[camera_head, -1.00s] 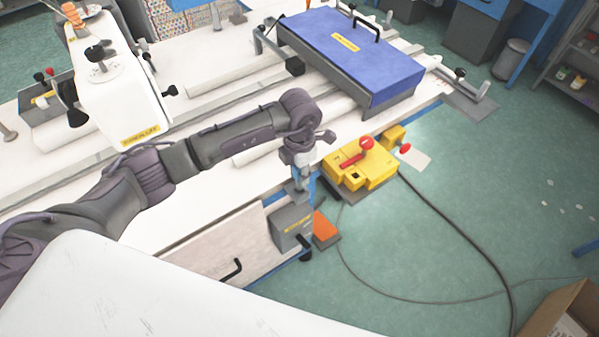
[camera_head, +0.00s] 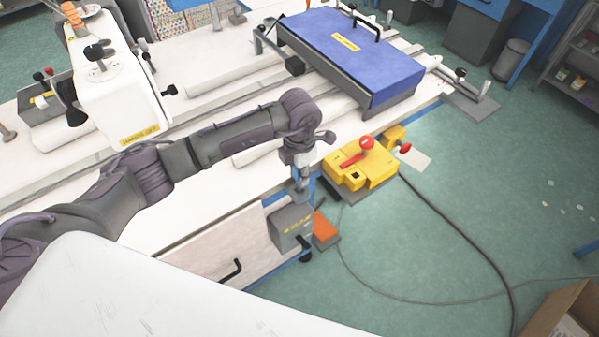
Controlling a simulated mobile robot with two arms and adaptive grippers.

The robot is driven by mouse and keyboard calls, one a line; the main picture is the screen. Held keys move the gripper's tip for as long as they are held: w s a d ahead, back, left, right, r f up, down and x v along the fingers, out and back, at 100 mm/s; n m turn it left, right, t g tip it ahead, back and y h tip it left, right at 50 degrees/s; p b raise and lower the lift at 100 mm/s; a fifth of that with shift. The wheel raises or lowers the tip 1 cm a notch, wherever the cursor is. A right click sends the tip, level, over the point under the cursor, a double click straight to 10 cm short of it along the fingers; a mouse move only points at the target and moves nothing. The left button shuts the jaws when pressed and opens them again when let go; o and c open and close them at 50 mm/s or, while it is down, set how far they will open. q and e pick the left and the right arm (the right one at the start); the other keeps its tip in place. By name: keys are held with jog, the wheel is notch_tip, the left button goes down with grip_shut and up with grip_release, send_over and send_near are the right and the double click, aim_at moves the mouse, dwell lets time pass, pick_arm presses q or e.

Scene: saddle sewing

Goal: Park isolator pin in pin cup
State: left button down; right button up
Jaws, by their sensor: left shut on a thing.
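My left gripper (camera_head: 300,186) points down at the near edge of the white table, just above and behind a grey box (camera_head: 290,228) with a yellow label. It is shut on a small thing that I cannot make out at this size. I cannot tell the isolator pin or the pin cup for certain. A yellow switch box (camera_head: 365,172) with a red lever and knob (camera_head: 366,144) stands to the right of the gripper, apart from it. My right gripper is not in view.
An orange block (camera_head: 324,227) sits beside the grey box. A blue-topped case (camera_head: 350,50) and a white machine head (camera_head: 118,85) stand on the white table (camera_head: 215,215). A black cable (camera_head: 470,230) crosses the green floor. A cardboard box (camera_head: 565,312) is at lower right.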

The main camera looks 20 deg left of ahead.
pick_arm(q)
jog(key=shift+f+b, duration=1.6)
jog(key=shift+f, duration=0.25)
jog(key=c, duration=0.8)
grip_release()
notch_tip(320, 180, up, 12)
jog(key=shift+r, duration=0.1)
